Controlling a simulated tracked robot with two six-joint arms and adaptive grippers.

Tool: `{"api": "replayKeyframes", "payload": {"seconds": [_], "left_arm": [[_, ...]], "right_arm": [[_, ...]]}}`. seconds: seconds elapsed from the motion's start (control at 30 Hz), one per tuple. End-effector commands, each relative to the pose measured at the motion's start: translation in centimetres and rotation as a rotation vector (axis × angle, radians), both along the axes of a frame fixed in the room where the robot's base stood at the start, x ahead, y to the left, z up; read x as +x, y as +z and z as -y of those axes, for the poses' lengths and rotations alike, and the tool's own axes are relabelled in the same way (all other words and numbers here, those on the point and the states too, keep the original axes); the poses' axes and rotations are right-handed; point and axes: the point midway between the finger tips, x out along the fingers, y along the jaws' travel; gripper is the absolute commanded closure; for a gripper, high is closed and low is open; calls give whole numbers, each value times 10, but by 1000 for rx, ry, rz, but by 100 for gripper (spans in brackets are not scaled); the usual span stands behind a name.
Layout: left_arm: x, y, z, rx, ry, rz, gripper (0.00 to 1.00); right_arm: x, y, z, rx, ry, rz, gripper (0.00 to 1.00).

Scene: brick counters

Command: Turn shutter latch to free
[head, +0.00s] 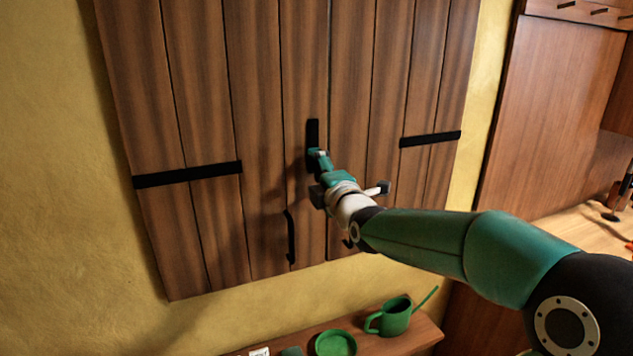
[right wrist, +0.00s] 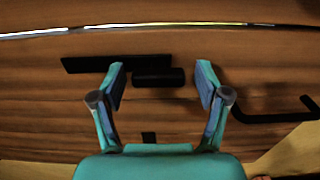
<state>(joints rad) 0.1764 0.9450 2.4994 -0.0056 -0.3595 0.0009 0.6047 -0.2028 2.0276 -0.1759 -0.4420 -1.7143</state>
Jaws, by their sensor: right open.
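The wooden shutter (head: 258,130) is closed, with its plank leaves side by side. The black latch (head: 313,130) is on it near the centre seam; my right gripper (head: 318,154) hides its lower part. In the right wrist view a short black latch bar (right wrist: 158,78) lies between the spread fingers of my right gripper (right wrist: 161,75), with space on both sides. A flat black plate (right wrist: 88,63) is beside it, partly behind the left finger. The right gripper is open and holds nothing. I cannot tell its exact distance from the latch. My left gripper is not in view.
Black strap hinges (head: 187,175) cross the shutter at both sides. A black pull handle (head: 290,238) is below the latch. Under the shutter, a shelf (head: 395,343) holds a green watering can (head: 395,316) and a green dish (head: 335,344). A wooden cabinet (head: 555,110) stands at the right.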

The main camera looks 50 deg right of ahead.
Motion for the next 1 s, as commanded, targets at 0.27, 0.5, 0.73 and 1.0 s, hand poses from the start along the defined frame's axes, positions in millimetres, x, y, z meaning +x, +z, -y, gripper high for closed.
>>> {"api": "replayKeyframes", "payload": {"seconds": [0.27,0.5,0.73,1.0], "left_arm": [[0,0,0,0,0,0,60],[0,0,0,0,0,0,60],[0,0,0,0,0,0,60],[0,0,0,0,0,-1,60]], "right_arm": [[-30,1,-18,-1,-2,2,25],[-71,0,-44,-3,-3,1,25],[-95,-1,-59,-2,-2,-1,25],[-99,-1,-62,1,-1,-1,25]]}}
